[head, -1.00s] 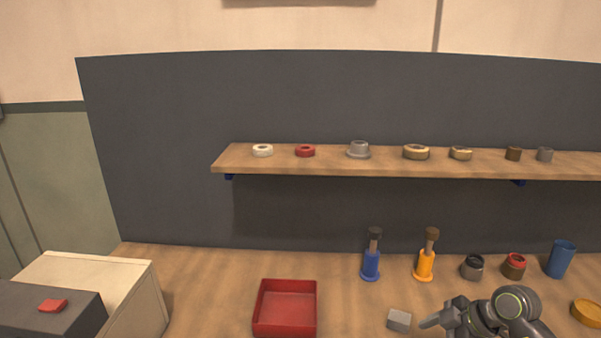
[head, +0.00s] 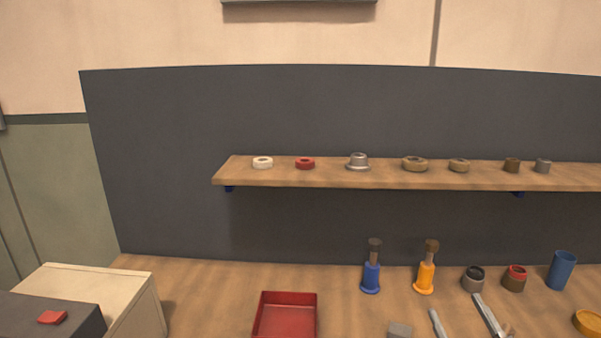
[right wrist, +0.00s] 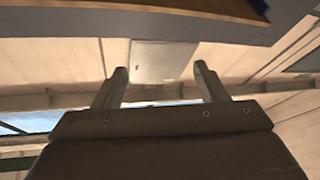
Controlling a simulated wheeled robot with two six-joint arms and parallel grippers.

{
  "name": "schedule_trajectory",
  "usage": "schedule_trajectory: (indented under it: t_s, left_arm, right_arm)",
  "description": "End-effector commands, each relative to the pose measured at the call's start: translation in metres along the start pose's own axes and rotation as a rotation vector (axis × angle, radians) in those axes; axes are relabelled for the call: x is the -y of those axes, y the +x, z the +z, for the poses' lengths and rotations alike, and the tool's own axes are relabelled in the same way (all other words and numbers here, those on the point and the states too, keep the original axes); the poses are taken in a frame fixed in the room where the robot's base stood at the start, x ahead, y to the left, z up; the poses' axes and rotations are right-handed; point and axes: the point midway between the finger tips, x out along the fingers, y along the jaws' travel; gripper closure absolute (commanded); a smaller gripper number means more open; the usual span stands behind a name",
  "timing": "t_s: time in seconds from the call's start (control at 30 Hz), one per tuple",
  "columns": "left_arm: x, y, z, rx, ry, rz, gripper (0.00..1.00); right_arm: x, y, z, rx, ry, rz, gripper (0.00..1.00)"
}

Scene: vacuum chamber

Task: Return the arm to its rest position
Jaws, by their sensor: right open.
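My right gripper (head: 462,318) shows at the bottom edge of the head view, with its two fingers apart and pointing up the picture. In the right wrist view my right gripper (right wrist: 157,88) is open with nothing between its fingers. That view faces the pale upper wall and a light panel (right wrist: 163,62). My left gripper is in neither view.
A red tray (head: 286,315), blue tool (head: 372,268), orange tool (head: 427,270), dark cup (head: 473,279), red-topped cup (head: 514,279) and blue cup (head: 562,270) stand on the bench. A shelf (head: 400,180) with several rings is above.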

Motion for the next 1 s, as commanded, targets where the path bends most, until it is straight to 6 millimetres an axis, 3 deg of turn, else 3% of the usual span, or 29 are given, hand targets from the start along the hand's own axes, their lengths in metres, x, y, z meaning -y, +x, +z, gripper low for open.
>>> schedule_trajectory:
  t_s: [0.2,0.4,0.57,0.7,1.0]
  left_arm:
    - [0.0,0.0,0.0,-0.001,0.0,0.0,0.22]
    - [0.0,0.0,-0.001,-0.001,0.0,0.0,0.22]
    - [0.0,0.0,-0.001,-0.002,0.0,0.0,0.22]
    - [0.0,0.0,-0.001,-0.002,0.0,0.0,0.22]
    - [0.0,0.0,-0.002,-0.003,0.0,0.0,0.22]
  right_arm:
    - [-0.041,-0.055,0.037,0.275,0.038,0.32,0.33]
    - [-0.048,-0.128,0.081,0.654,0.074,0.477,0.33]
    - [-0.027,-0.197,0.108,1.002,0.111,0.479,0.33]
    - [0.003,-0.252,0.117,1.274,0.148,0.396,0.33]
    - [0.063,-0.338,0.101,1.665,0.221,0.114,0.33]
